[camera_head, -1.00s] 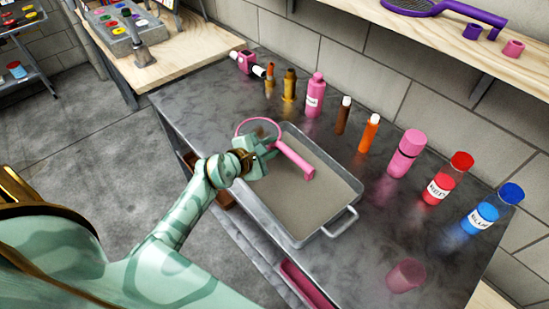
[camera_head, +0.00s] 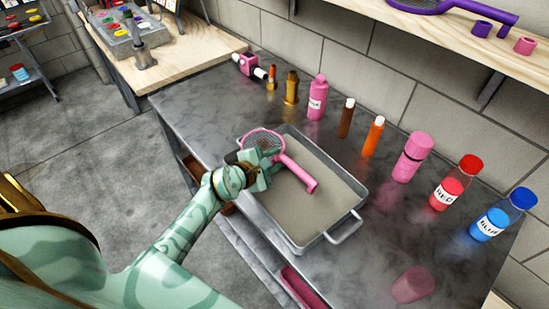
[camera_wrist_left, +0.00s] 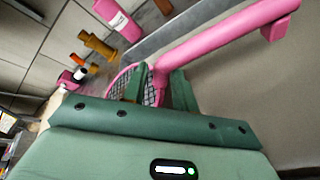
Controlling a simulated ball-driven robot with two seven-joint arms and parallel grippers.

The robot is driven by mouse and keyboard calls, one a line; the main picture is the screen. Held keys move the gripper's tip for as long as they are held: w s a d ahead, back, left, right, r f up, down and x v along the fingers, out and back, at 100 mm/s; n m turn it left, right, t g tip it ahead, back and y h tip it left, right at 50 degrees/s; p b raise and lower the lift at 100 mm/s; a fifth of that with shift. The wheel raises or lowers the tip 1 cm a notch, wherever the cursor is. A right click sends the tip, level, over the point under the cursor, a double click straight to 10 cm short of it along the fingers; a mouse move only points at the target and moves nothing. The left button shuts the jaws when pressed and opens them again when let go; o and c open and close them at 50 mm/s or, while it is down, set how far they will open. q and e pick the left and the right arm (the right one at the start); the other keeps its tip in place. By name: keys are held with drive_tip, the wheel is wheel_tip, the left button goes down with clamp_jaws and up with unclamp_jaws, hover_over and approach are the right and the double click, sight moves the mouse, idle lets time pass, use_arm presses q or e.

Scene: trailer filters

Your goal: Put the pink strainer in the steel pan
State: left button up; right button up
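The pink strainer (camera_head: 300,175) has a round mesh head and a straight handle. Its head lies over the far-left corner of the steel pan (camera_head: 345,203), and its handle reaches over the pan's inside. I cannot tell whether it touches the pan. My left gripper (camera_head: 268,163) is shut on the strainer where head and handle meet. In the left wrist view, the gripper's fingers (camera_wrist_left: 156,88) stand either side of the strainer (camera_wrist_left: 215,40) there and partly hide the mesh. The pan's wall (camera_wrist_left: 165,35) runs behind it. My right gripper is not in view.
The pan sits on a dark metal bench (camera_head: 200,95). Several bottles, including a pink bottle (camera_head: 317,98), a red one (camera_head: 452,187) and a blue one (camera_head: 490,222), line the back. A pink cup (camera_head: 413,284) stands at the right. A wooden shelf (camera_head: 440,35) overhangs the back.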

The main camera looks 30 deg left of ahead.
use_arm(q)
drive_tip(key=shift+o, duration=0.9)
drive_tip(key=shift+r, duration=0.15)
drive_tip(key=shift+r, duration=0.35)
drive_tip(key=p+v, duration=0.3)
drive_tip(key=v, duration=0.9)
